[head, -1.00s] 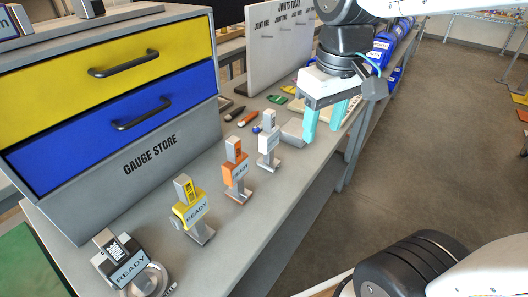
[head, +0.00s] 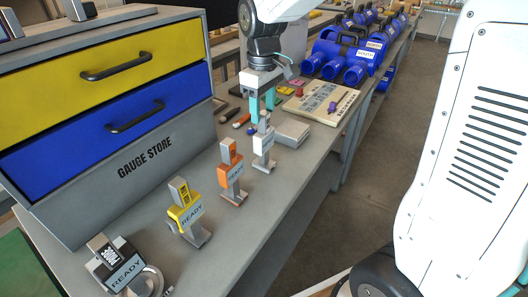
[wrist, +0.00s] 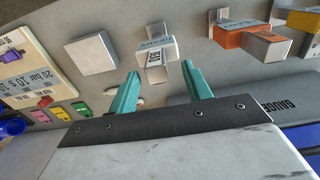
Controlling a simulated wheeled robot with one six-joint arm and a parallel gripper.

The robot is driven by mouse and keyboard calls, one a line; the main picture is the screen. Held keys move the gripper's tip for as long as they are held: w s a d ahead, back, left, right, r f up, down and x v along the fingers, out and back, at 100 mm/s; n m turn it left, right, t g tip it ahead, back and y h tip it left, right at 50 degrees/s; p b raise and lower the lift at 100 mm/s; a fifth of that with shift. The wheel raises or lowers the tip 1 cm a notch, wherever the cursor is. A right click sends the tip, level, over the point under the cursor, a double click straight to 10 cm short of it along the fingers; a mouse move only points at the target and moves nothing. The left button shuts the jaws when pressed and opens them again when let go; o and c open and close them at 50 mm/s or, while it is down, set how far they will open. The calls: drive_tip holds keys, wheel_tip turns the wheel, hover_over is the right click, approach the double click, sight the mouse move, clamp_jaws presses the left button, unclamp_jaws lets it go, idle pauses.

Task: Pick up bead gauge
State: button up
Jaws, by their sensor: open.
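Several gauges stand in a row on the grey bench: a white one (head: 262,142), an orange one (head: 226,176), a yellow one (head: 181,217) and a black one (head: 113,265). I cannot read which is the bead gauge. My gripper (head: 263,106) is open and empty, just above and behind the white gauge. In the wrist view, the white gauge (wrist: 156,47) appears upside down, just beyond and between the teal fingertips (wrist: 160,74), and looks untouched. The orange gauge (wrist: 250,42) is to its right.
The gauge store (head: 147,160) with yellow and blue drawers stands at the left. A grey block (head: 292,132) lies right of the white gauge. Beyond are a board (head: 322,101), pens (head: 241,121) and blue machines (head: 346,58). The bench front edge borders open floor.

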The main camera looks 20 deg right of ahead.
drive_tip(key=f, duration=0.4)
drive_tip(key=shift+w+d, duration=0.1)
drive_tip(key=shift+d, duration=0.1)
clamp_jaws()
drive_tip(key=shift+r, duration=0.6)
wheel_tip(320, 180, up, 2)
drive_tip(key=shift+r, duration=0.1)
drive_tip(key=s+d+r, duration=0.1)
drive_tip(key=s+d, duration=0.7)
drive_tip(key=s, duration=0.5)
drive_tip(key=shift+s+d+r, duration=0.25)
drive_tip(key=shift+d+r, duration=0.05)
drive_tip(key=c, duration=1)
unclamp_jaws()
